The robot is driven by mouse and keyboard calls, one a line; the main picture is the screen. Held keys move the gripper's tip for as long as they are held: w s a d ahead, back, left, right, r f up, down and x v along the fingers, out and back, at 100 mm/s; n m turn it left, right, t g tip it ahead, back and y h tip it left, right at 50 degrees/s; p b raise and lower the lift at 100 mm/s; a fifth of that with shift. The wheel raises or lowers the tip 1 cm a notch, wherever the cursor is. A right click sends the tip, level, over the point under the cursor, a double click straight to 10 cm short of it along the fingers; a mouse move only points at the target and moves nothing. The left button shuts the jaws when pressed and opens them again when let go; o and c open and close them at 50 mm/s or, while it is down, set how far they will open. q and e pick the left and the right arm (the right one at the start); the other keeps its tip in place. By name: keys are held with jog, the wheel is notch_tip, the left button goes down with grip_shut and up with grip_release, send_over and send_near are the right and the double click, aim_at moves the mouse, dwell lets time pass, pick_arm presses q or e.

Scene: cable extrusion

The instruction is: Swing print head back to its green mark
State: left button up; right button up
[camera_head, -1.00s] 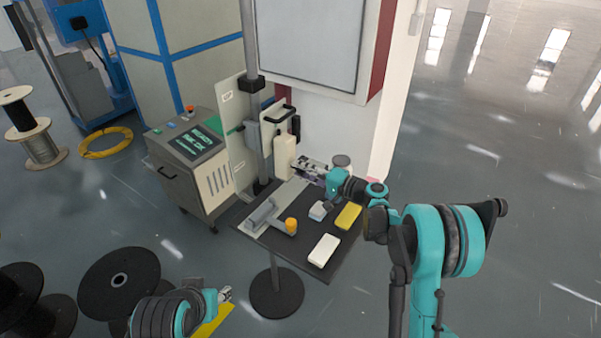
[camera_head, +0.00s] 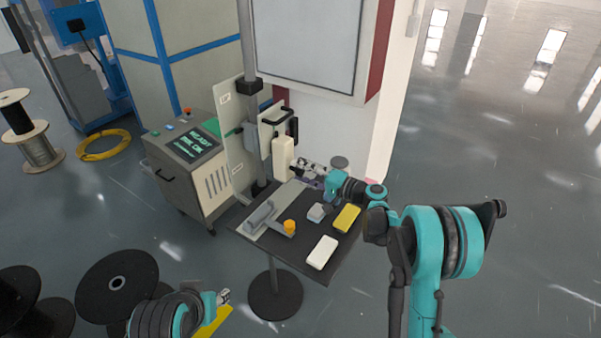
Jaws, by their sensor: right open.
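The print head looks to be the unit with a cream block (camera_head: 283,158) and black handles (camera_head: 291,128), mounted beside a grey upright post (camera_head: 249,50). A green mark (camera_head: 234,131) shows on the pale panel (camera_head: 229,112) to the left of the post, and the head sits to the right of it. My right gripper (camera_head: 297,166) is open and empty, just right of the cream block's lower part; whether it touches the block is unclear. My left gripper (camera_head: 224,297) is low in the picture, far from the head; its fingers are too small to read.
A dark stand table (camera_head: 300,256) below carries a grey fixture (camera_head: 261,215), an orange-yellow cap (camera_head: 289,227), a white block (camera_head: 322,253), a yellow block (camera_head: 347,218) and a small grey piece (camera_head: 317,212). A control console (camera_head: 190,155) stands left. A white cabinet (camera_head: 310,45) rises behind.

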jog(key=v, duration=1.1)
jog(key=shift+s+d, duration=0.2)
jog(key=shift+d, duration=0.1)
jog(key=s+a+r+n+g+h, duration=0.1)
jog(key=s+a+g+h, duration=0.15)
jog(key=s, duration=0.45)
jog(key=s+a+n+g+h, duration=0.1)
jog(key=s+h, duration=0.3)
jog(key=s, duration=0.3)
jog(key=s+d+f+n+h, duration=0.1)
jog(key=s+d+h, duration=0.2)
jog(key=s, duration=0.6)
jog(key=s+d+f+n+h, duration=0.2)
jog(key=s+d+h, duration=0.2)
jog(key=s, duration=0.4)
jog(key=shift+s+d+f, duration=0.25)
jog(key=shift+s+d, duration=0.1)
jog(key=shift+s, duration=0.05)
jog(key=shift+t+h, duration=0.25)
